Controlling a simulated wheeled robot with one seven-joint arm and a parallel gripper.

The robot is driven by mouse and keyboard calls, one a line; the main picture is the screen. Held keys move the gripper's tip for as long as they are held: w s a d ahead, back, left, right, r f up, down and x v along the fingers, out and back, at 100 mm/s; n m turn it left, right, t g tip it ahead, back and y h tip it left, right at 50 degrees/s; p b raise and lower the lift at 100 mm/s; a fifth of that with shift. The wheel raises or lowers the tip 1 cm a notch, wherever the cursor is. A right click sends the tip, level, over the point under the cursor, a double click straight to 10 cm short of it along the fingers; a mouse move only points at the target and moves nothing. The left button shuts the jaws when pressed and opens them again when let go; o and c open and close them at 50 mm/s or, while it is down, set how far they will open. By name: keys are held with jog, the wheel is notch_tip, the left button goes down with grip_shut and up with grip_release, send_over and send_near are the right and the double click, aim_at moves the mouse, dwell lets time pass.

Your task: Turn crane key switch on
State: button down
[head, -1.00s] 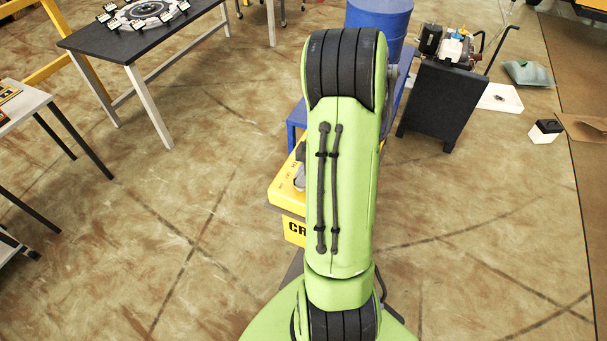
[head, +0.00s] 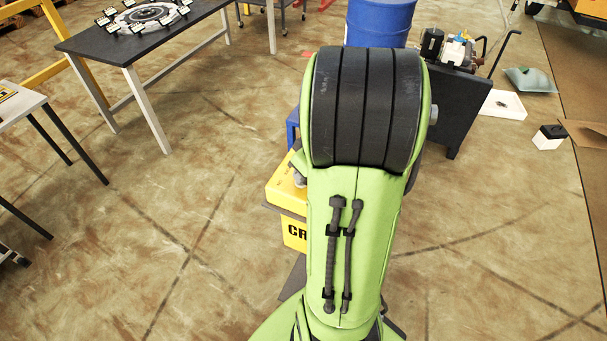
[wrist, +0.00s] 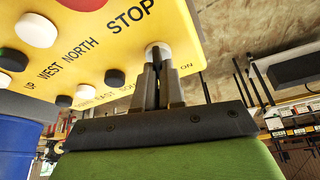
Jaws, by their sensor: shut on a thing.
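The yellow crane control box (head: 284,196) stands left of my arm in the head view, mostly hidden behind it, with the letters "CR" showing. In the wrist view, the yellow panel (wrist: 112,47) fills the upper left, with lettered labels and round buttons. The key switch (wrist: 158,48) has a round silver collar at the panel's right edge, below "STOP" and near "ON". My gripper (wrist: 155,72) is shut on the key, its two narrow fingers close together at the collar. The key itself is mostly hidden between the fingers, so its turn angle cannot be told. My gripper is hidden in the head view.
A blue barrel (head: 380,22) and a dark cabinet (head: 458,88) with a machine on top stand behind my arm. A black table (head: 110,40) is at the back left, a grey table (head: 20,108) at the left edge. The floor between is clear.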

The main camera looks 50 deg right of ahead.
jog(key=shift+m+h+b, duration=0.35)
jog(key=shift+m+h, duration=0.05)
jog(key=shift+m, duration=0.7)
jog(key=c, duration=1.2)
grip_release()
jog(key=shift+c, duration=0.2)
jog(key=shift+r, duration=0.1)
jog(key=p+v, duration=0.3)
jog(key=v, duration=1.2)
jog(key=shift+r, duration=0.3)
jog(key=shift+a, duration=0.1)
